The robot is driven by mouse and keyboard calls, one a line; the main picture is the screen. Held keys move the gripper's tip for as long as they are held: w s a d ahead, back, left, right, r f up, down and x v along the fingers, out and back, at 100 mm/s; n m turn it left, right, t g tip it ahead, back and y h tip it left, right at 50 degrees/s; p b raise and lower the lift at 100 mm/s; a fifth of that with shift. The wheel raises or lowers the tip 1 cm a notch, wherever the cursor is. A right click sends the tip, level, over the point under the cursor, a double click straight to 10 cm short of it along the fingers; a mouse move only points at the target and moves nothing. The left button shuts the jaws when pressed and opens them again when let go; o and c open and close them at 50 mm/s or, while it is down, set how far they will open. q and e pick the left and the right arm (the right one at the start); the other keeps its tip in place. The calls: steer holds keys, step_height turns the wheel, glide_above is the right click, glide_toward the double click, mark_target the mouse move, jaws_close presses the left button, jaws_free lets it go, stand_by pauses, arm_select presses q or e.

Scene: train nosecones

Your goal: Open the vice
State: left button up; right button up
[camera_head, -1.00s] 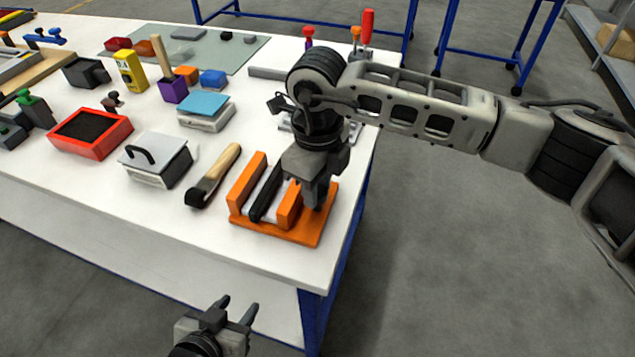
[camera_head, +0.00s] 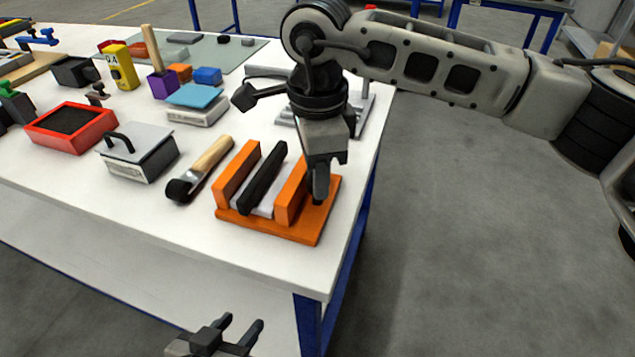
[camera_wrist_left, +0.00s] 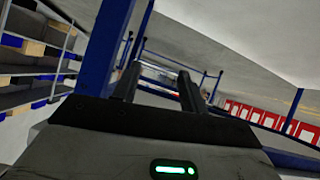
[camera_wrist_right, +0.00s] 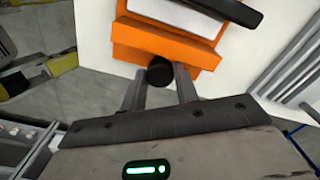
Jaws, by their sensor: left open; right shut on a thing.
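The vice (camera_head: 268,228) has an orange base and two upright orange jaws. It sits near the table's front right corner. A black bar (camera_head: 263,178) stands between the jaws, with a grey strip beside it. My right gripper (camera_head: 320,190) reaches down at the vice's right end. In the right wrist view its fingers (camera_wrist_right: 160,88) are shut on a round black knob (camera_wrist_right: 160,70) beside the orange vice body (camera_wrist_right: 165,45). My left gripper (camera_head: 238,332) is open and empty, low in front of the table.
A wooden-handled tool with a black head (camera_head: 200,170) lies just left of the vice. A grey box with a black handle (camera_head: 138,155), a red tray (camera_head: 72,130) and a blue-topped block (camera_head: 198,102) stand farther left. Bare table lies in front of the vice.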

steer(key=shift+n+b, duration=0.65)
steer(key=shift+n, duration=0.45)
steer(key=shift+r, duration=0.1)
arm_select(q)
steer(key=shift+f, duration=0.1)
arm_select(e)
steer(key=shift+a, duration=0.1)
arm_select(q)
steer(key=shift+f, duration=0.2)
arm_select(e)
steer(key=shift+s, duration=0.15)
steer(key=o, duration=1)
steer(key=shift+a, duration=0.1)
steer(key=shift+c, duration=0.2)
arm_select(q)
steer(key=shift+r, duration=0.15)
steer(key=shift+r, duration=0.1)
arm_select(e)
steer(key=shift+w+r, duration=0.1)
steer(key=shift+w, duration=0.1)
